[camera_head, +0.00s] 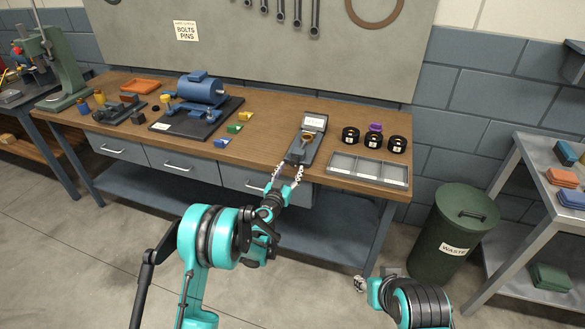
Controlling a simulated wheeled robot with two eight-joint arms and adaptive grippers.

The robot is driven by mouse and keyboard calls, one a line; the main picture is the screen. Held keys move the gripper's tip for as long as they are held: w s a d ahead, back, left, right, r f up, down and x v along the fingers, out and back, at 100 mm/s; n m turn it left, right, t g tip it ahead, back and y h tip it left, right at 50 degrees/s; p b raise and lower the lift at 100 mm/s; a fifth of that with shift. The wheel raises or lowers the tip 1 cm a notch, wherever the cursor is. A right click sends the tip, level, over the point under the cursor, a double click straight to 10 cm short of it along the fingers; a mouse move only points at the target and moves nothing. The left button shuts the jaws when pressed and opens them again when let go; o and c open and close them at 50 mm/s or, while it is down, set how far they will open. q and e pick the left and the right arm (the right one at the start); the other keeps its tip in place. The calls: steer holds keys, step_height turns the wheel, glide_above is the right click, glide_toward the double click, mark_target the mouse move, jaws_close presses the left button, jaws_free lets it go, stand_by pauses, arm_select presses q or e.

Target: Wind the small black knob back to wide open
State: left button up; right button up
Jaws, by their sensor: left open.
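A grey plate-like device (315,123) with a white label or display and a brass-coloured ring lies on the wooden bench. A dark block (295,156) sits at its front end, near the bench's front edge. The small black knob is too small to make out with certainty. My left gripper (286,173) is open, its two pale fingers apart and pointing at the front end of the device. I cannot tell whether they touch it. My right gripper (361,284) is low in front of the bench, away from the device, and its fingers are unclear.
Several black round parts (350,134) and a grey divided tray (368,170) stand right of the device. A blue motor (202,90) on a black base and small coloured blocks (233,128) are left of it. A green waste bin (455,230) stands at the right.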

mark_target(293, 164)
arm_select(q)
steer(key=shift+b+x, duration=0.3)
steer(key=shift+x, duration=1.35)
steer(key=c, duration=1.2)
steer(key=shift+o, duration=0.2)
steer(key=shift+n, duration=0.3)
steer(key=n+b, duration=0.1)
steer(key=n, duration=0.3)
steer(key=shift+n, duration=0.3)
steer(key=n+b, duration=0.1)
steer(key=n, duration=0.5)
steer(key=shift+r, duration=0.1)
steer(key=n+b, duration=0.1)
steer(key=n, duration=0.4)
steer(key=shift+n, duration=0.4)
steer(key=n, duration=0.5)
steer(key=shift+r, duration=0.1)
steer(key=shift+n, duration=0.4)
